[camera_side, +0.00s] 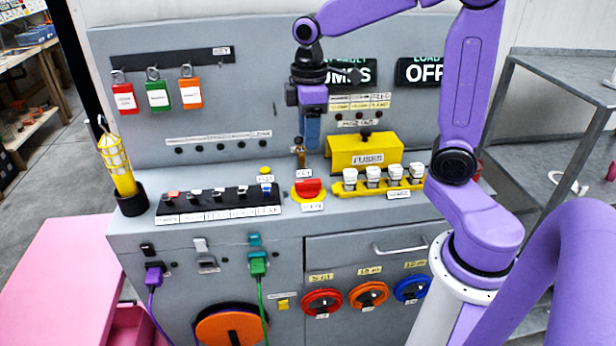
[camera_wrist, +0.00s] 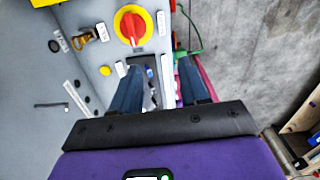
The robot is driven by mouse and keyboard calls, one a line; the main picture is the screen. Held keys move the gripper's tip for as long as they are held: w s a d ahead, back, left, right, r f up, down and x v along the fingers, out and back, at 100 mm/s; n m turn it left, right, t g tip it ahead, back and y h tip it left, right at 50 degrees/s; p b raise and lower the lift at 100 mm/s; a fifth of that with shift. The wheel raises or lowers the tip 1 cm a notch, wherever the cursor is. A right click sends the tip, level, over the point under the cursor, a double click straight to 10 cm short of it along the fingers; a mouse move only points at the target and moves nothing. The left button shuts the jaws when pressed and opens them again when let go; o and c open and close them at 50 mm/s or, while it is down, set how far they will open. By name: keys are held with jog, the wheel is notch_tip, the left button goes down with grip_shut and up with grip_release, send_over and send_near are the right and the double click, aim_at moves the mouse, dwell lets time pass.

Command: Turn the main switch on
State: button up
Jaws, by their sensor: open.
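The main switch appears to be the red rotary knob on a yellow disc (camera_side: 308,190) on the console's flat top, with a label in front of it. It also shows in the wrist view (camera_wrist: 133,25), near the top edge, its handle lying roughly along the picture's vertical. My gripper (camera_side: 312,146) points down above and behind the knob in the side view, apart from it. In the wrist view my gripper's two blue fingers (camera_wrist: 158,78) are spread with nothing held between them; the knob lies beyond their tips.
A brass key (camera_side: 300,158) stands behind the knob. A black switch strip (camera_side: 218,203) is left of it; white fuses (camera_side: 373,177) and the yellow fuse box (camera_side: 362,150) are right. The upright panel (camera_side: 255,100) rises close behind my gripper. A yellow lamp (camera_side: 118,165) stands far left.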

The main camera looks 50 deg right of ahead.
send_over(308, 181)
jog(key=shift+m, duration=0.4)
notch_tip(308, 181, down, 17)
jog(key=shift+r, duration=0.15)
jog(key=shift+c, duration=0.3)
grip_shut()
